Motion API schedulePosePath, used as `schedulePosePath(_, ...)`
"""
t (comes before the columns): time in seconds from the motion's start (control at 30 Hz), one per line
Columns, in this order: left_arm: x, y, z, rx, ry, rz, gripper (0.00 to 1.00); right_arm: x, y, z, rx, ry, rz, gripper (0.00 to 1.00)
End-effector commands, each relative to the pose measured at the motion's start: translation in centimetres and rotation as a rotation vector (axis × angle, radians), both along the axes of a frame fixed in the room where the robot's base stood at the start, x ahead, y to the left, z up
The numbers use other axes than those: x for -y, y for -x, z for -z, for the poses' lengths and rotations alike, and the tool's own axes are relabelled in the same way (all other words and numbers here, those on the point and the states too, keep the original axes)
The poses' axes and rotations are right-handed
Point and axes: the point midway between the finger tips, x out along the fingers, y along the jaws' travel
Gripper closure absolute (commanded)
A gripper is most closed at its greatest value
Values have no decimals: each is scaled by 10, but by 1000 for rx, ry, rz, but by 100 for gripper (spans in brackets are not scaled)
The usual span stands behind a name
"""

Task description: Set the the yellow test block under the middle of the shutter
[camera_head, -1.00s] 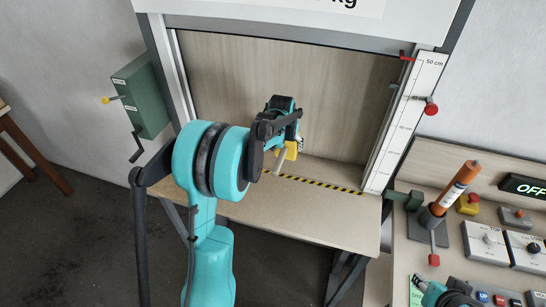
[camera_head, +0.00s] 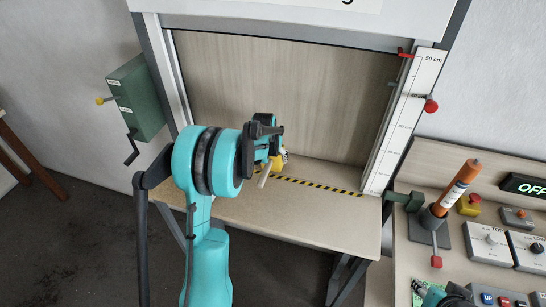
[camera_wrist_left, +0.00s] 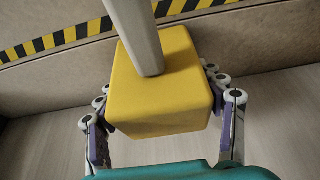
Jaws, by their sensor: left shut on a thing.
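The yellow test block (camera_head: 273,162) is in my left gripper (camera_head: 275,156), near the left part of the shutter opening. In the left wrist view the block (camera_wrist_left: 165,85) sits between the two jointed fingers, with a pale post rising from its top. The black-and-yellow stripe (camera_head: 318,184) runs along the table under the shutter, right of the block; in the wrist view it passes behind the block. I cannot tell whether the block touches the table. The shutter (camera_head: 300,22) is raised. My right gripper (camera_head: 456,297) is only partly in view at the bottom edge.
A white height scale (camera_head: 404,125) with red pointers stands on the opening's right side. A green box with a crank (camera_head: 138,98) is at the left. An orange cylinder (camera_head: 457,187) and a control panel are at the right. The table (camera_head: 300,215) is clear in front.

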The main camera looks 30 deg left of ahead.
Motion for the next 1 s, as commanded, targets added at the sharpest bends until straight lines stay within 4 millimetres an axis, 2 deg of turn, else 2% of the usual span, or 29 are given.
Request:
schedulePosePath(0.03,0,0,3,0,0,0,63,0,0,3,0,0,0,60)
schedulePosePath(0.07,0,0,3,0,0,0,26,0,0,2,0,0,0,60)
schedulePosePath(0.1,0,0,2,0,0,0,16,0,0,2,0,0,0,60)
schedulePosePath(0.13,0,0,2,0,0,0,11,0,0,2,0,0,0,60)
schedulePosePath(0.43,0,0,1,0,0,0,11,0,0,1,0,0,0,60)
schedulePosePath(0.57,0,1,-7,0,0,0,11,0,0,-4,0,0,0,60)
schedulePosePath(1.0,9,35,-90,0,0,0,11,0,0,-25,0,0,0,60)
